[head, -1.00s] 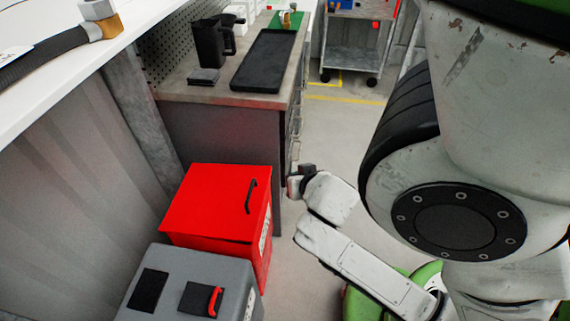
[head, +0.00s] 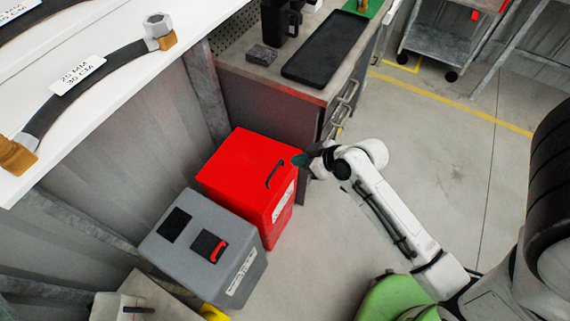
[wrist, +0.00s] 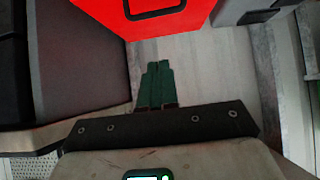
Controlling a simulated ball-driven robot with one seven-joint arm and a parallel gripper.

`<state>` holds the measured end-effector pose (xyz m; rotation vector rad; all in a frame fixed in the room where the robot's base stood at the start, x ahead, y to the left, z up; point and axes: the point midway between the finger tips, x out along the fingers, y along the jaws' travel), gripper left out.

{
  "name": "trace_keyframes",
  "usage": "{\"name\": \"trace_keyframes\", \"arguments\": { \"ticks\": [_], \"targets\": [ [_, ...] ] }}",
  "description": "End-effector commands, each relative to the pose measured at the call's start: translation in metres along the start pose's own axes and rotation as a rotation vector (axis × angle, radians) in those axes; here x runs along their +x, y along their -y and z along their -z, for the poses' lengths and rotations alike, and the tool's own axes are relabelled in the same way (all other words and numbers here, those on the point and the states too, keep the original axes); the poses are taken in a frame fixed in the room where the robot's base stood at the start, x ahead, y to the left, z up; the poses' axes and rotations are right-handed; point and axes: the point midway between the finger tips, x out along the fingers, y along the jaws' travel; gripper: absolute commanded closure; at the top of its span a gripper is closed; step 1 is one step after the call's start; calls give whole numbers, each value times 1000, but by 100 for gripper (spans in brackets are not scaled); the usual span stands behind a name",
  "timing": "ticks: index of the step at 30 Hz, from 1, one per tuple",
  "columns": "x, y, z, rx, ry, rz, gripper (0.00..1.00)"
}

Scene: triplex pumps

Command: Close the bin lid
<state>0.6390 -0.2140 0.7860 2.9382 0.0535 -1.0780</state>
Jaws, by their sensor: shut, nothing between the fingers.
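The red bin (head: 250,180) stands on the floor against the end of the workbench. Its red lid (head: 240,165) with a black handle (head: 275,174) looks down and flush on the body. My gripper (head: 299,160) is at the right rear corner of the red bin, near lid height; contact cannot be told. In the wrist view its green fingers (wrist: 155,84) are together and empty, with the red bin (wrist: 185,18) beyond them.
The workbench (head: 285,85) with a black tray (head: 325,50) stands behind the red bin. A white shelf (head: 120,90) with hoses overhangs the left. A wheeled cart (head: 440,45) is at the back. The floor (head: 430,130) to the right is open.

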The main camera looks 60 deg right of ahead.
Motion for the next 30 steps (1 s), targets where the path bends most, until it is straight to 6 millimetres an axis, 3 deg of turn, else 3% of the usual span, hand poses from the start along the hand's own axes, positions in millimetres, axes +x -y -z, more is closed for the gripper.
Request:
{"name": "trace_keyframes", "arguments": {
  "ticks": [13, 21, 30],
  "targets": [
    [86, 0, 1, 1, 0, 0, 100],
    [107, 0, -25, 1, 1, -1, 100],
    [110, 0, -28, 0, 0, -2, 100]
  ]
}}
